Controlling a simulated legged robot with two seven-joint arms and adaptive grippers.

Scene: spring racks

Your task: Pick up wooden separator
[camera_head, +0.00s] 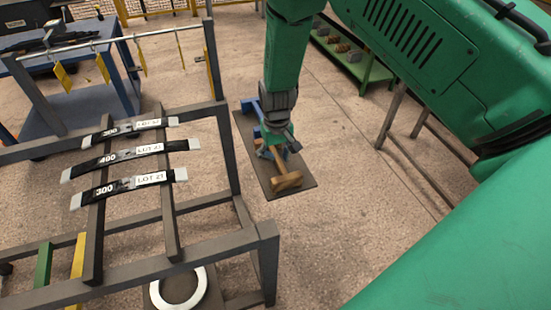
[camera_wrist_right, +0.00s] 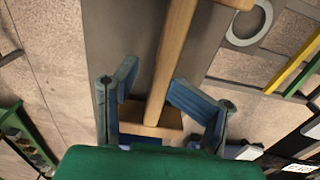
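The wooden separator (camera_head: 287,181) is light brown and lies on a dark flat board (camera_head: 247,129) right of the rack in the head view. In the right wrist view, the separator (camera_wrist_right: 172,62) shows as a long bar with a wider cross block at its near end. My right gripper (camera_head: 274,148) is over the separator, partly hiding it in the head view. In the wrist view, the blue-grey fingers of my right gripper (camera_wrist_right: 148,84) are spread on either side of the bar, with gaps visible. Whether the cross block touches the gripper is unclear. My left gripper is not in view.
A grey metal rack (camera_head: 232,150) with several black labelled strips (camera_head: 125,155) stands at left. A white ring (camera_head: 180,303) lies on a plate low in the rack. A blue table (camera_head: 85,95) and a green shelf (camera_head: 375,73) are farther back. Open floor lies around the board.

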